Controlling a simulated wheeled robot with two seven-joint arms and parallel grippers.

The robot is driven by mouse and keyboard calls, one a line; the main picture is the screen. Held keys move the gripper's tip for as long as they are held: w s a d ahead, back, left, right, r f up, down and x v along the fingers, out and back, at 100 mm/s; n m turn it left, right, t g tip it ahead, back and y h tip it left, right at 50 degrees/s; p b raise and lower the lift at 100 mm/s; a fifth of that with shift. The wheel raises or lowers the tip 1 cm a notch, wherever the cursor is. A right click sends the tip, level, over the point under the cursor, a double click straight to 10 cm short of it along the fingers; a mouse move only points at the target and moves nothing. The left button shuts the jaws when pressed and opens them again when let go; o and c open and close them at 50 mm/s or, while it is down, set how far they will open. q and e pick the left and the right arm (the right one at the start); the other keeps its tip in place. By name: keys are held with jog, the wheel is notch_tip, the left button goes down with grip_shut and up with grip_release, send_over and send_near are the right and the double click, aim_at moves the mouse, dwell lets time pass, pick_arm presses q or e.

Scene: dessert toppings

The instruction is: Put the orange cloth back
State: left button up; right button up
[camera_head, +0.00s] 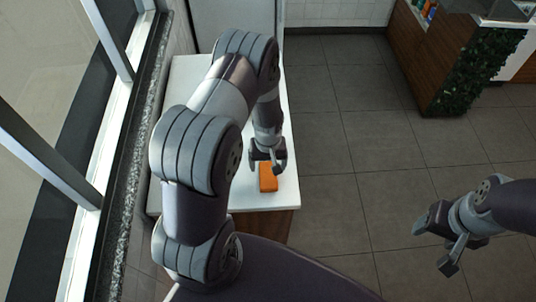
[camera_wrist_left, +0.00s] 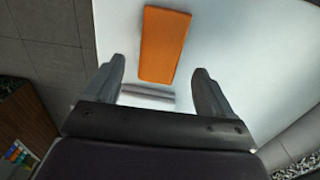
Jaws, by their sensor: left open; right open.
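The orange cloth (camera_head: 268,178) is a small folded rectangle lying on the white counter top (camera_head: 245,196) near its front right edge. My left gripper (camera_head: 268,160) is right beside the cloth in the head view, with its fingers over the counter. In the left wrist view the cloth (camera_wrist_left: 162,45) lies ahead of the open left gripper (camera_wrist_left: 160,85), roughly in line with the gap between the fingers. Nothing is held there. My right gripper (camera_head: 432,245) is open and empty, out over the floor at the right.
A window with a stone sill (camera_head: 130,140) runs along the left of the counter. A wooden cabinet with greenery (camera_head: 470,75) stands at the far right. The tiled floor (camera_head: 345,130) between is clear. My left arm hides part of the counter.

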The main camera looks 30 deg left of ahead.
pick_arm(q)
notch_tip(320, 180, up, 8)
jog(key=b, duration=0.1)
notch_tip(320, 180, up, 4)
jog(key=m, duration=0.2)
send_over(268, 172)
jog(key=s+d, duration=0.1)
jog(key=d, duration=0.1)
jog(key=s+d+r+m+t, duration=0.1)
jog(key=s+d+r+m, duration=0.2)
jog(key=s+r, duration=0.4)
jog(key=shift+s+d+r+m, duration=0.4)
jog(key=shift+s+m, duration=0.35)
jog(key=shift+m, duration=0.05)
jog(key=shift+s, duration=0.2)
jog(key=shift+w, duration=0.1)
